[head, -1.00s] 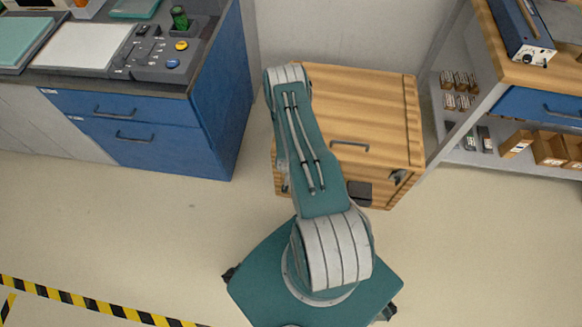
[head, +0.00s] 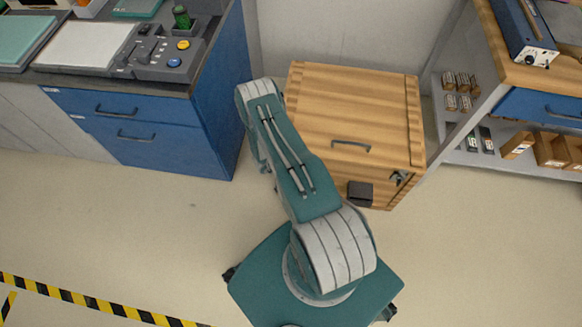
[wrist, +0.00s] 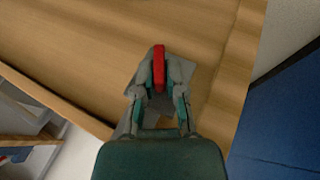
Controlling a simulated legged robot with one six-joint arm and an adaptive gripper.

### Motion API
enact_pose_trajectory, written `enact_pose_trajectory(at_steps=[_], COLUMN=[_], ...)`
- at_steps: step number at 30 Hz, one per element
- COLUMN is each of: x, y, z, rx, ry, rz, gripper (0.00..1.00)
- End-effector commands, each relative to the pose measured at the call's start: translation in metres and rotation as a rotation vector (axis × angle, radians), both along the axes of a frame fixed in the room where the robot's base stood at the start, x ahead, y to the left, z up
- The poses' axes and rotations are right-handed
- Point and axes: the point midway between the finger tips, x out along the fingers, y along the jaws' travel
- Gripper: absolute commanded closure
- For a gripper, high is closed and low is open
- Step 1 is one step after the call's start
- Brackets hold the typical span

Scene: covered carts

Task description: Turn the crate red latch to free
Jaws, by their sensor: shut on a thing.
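The wooden crate (head: 352,105) stands against the back wall in the head view, with a grey handle on its lid. In the wrist view its wooden face (wrist: 70,50) fills most of the picture. The red latch (wrist: 159,66) is a narrow red bar in front of a grey plate (wrist: 197,82) on that face. It points roughly up and down in the picture. My gripper (wrist: 159,76) is shut on the red latch, with one finger on each side. In the head view my arm hides the crate's left side, and I see neither gripper nor red latch there.
A blue cabinet (head: 215,105) with a control panel on top stands close to the crate's left; my arm reaches between them. A shelf unit (head: 480,158) stands on the right. A dark box (head: 360,194) is on the crate's front.

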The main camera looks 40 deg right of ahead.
Motion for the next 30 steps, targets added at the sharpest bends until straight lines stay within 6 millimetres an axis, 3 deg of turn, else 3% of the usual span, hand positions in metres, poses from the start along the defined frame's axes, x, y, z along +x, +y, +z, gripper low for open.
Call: enact_pose_trajectory(at_steps=[30], x=[0.0095], y=[0.0057], z=[-0.0085], rx=[-0.444], ry=[0.516], rz=[0.012], gripper=[1.0])
